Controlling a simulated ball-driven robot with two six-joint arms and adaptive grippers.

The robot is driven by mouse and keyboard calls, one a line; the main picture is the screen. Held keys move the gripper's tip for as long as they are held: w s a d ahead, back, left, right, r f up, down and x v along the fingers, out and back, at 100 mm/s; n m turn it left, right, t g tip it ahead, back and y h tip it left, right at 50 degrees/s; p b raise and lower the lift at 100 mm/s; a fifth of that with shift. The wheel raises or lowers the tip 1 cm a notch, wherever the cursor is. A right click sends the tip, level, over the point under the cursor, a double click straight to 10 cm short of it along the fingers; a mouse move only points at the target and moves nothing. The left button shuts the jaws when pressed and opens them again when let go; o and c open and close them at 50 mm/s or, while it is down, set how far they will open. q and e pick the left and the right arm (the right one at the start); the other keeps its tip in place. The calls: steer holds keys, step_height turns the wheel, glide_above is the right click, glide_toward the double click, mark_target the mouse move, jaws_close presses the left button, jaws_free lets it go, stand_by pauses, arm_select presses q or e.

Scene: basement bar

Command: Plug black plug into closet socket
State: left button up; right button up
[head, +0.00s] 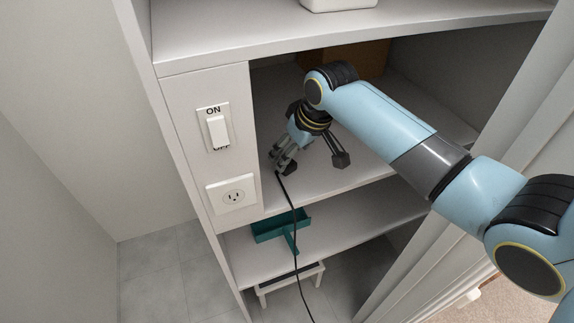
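The closet socket (234,196) is on a white plate on the closet's left front panel, below a light switch, and nothing is in it. My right gripper (311,164) is over the middle shelf, to the right of the socket. Its fingers are spread wide. A black cable (294,229) runs up past the shelf edge and ends beside the gripper's left finger. The black plug is small and dark there, and I cannot make out its shape or whether it touches the finger. My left gripper is not in view.
The switch (217,131) is marked ON and OFF. A teal tray (268,232) is on the lower shelf, with a white stool (290,283) beneath. A brown box (368,58) stands at the back of the middle shelf. Open floor (185,270) lies at the left.

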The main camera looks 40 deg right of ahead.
steer(key=x, duration=0.5)
steer(key=shift+s, duration=0.1)
steer(key=c, duration=1.2)
steer(key=shift+r, duration=0.1)
steer(key=shift+r, duration=0.5)
step_height(320, 180, up, 2)
steer(key=shift+r, duration=0.1)
steer(key=s, duration=0.6)
steer(key=s+d+b, duration=0.1)
steer(key=s, duration=0.5)
steer(key=s+d, duration=0.1)
steer(key=s, duration=0.5)
steer(key=shift+r+b, duration=0.1)
steer(key=shift+b, duration=0.2)
